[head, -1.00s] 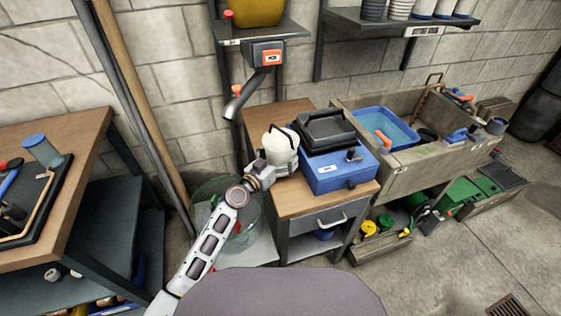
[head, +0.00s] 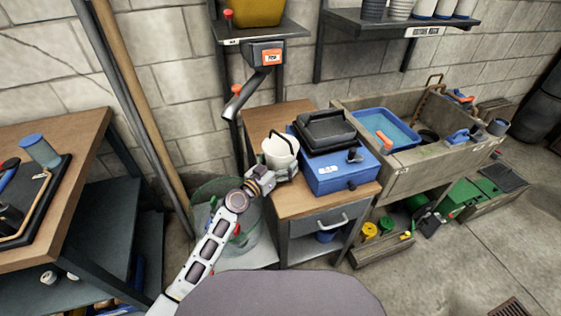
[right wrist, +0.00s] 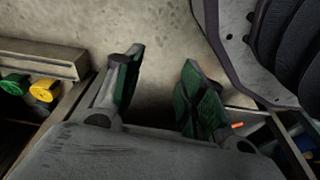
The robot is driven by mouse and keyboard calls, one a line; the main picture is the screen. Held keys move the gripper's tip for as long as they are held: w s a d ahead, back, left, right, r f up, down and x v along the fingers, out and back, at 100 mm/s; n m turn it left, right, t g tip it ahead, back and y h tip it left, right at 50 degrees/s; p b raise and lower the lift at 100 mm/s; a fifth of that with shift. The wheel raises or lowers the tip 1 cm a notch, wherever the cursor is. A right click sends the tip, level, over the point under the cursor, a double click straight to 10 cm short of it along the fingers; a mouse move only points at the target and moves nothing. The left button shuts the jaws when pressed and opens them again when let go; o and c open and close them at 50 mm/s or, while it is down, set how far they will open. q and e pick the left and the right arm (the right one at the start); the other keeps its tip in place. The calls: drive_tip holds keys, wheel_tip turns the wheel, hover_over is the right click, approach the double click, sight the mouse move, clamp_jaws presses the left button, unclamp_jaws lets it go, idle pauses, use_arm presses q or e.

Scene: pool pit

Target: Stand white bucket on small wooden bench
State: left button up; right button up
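The white bucket (head: 281,150) with its dark handle shows in the head view at the left part of the small wooden bench (head: 256,119), beside a blue box. It looks roughly upright, its opening facing up. Whether its base rests fully on the wood is hidden. My left gripper (head: 282,174) is at the bucket's near lower side, very close to or touching it. Its fingers are partly hidden, so its grip is unclear. My right gripper (right wrist: 160,88) shows only in the right wrist view, open and empty, its green-padded fingers apart.
The blue box (head: 340,176) with a black case (head: 325,130) on it fills the bench's right side. A clear bin (head: 236,244) stands below at the left. A downward spout (head: 247,95) hangs behind the bucket. A stone sink (head: 412,172) stands at the right.

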use_arm(q)
drive_tip(key=o, duration=0.7)
drive_tip(key=shift+o, duration=0.2)
use_arm(e)
drive_tip(key=shift+s+a+r, duration=0.15)
drive_tip(key=shift+s+r, duration=0.05)
drive_tip(key=shift+s, duration=0.05)
drive_tip(key=shift+f, duration=0.1)
